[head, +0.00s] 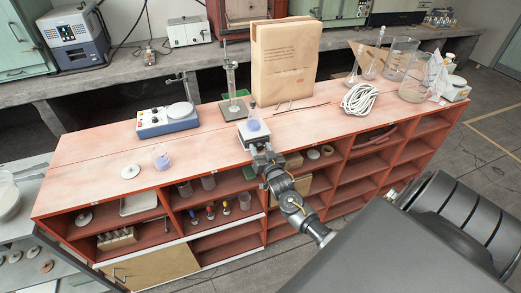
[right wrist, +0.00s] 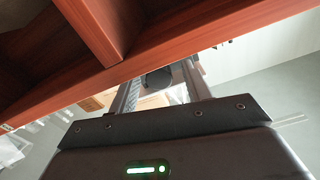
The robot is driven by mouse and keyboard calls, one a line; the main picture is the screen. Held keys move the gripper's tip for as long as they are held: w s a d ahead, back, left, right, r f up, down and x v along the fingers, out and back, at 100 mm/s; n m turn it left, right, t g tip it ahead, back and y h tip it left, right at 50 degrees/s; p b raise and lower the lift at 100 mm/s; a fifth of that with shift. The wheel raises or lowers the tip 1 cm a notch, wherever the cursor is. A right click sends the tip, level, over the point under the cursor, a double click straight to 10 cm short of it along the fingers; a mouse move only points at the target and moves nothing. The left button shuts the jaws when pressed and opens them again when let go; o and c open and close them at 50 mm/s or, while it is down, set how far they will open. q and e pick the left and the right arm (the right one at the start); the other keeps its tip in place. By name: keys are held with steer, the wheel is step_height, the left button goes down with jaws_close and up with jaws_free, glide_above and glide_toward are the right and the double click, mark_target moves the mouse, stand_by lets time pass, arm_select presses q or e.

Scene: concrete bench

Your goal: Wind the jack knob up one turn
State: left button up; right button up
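The jack (head: 243,137) is a small light-topped stand near the front edge of the red bench, with a vessel of bluish liquid (head: 253,125) on top. My right gripper (head: 258,150) is at the jack's front side, at the bench edge. In the right wrist view, a dark round knob (right wrist: 158,78) shows between the two fingers of my right gripper (right wrist: 163,85). The fingers stand apart with a visible gap on the right side of the knob. In the head view my gripper hides the knob. My left gripper is not in view.
A blue stirrer device (head: 168,122) and a small beaker (head: 160,158) stand left of the jack. A glass cylinder (head: 231,85) and a paper bag (head: 285,65) stand behind it. A coiled white rope (head: 359,99) lies to the right. Open shelves are below the bench top.

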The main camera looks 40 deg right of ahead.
steer(key=b+v, duration=0.2)
steer(key=v, duration=0.9)
steer(key=shift+w, duration=0.1)
stand_by(0.5)
steer(key=s+a+f+n+g+y, duration=0.1)
steer(key=s+a+f+n+g, duration=0.15)
steer(key=f, duration=0.75)
steer(key=s+a+f+n+g+y, duration=0.15)
steer(key=s+f, duration=0.25)
steer(key=f, duration=0.7)
steer(key=s+a+f+n+g+y, duration=0.1)
steer(key=s+a+f+n+g, duration=0.2)
steer(key=f, duration=0.7)
steer(key=s+a+f+g, duration=0.2)
steer(key=s+f, duration=0.4)
steer(key=s, duration=0.5)
steer(key=s+a+f+n+g+y, duration=0.1)
steer(key=s+a+f+g, duration=0.2)
steer(key=s+f, duration=0.3)
steer(key=s+a+f+g+y, duration=0.1)
steer(key=s+f+g, duration=0.3)
steer(key=s, duration=1.2)
step_height(320, 180, down, 2)
steer(key=shift+a, duration=0.85)
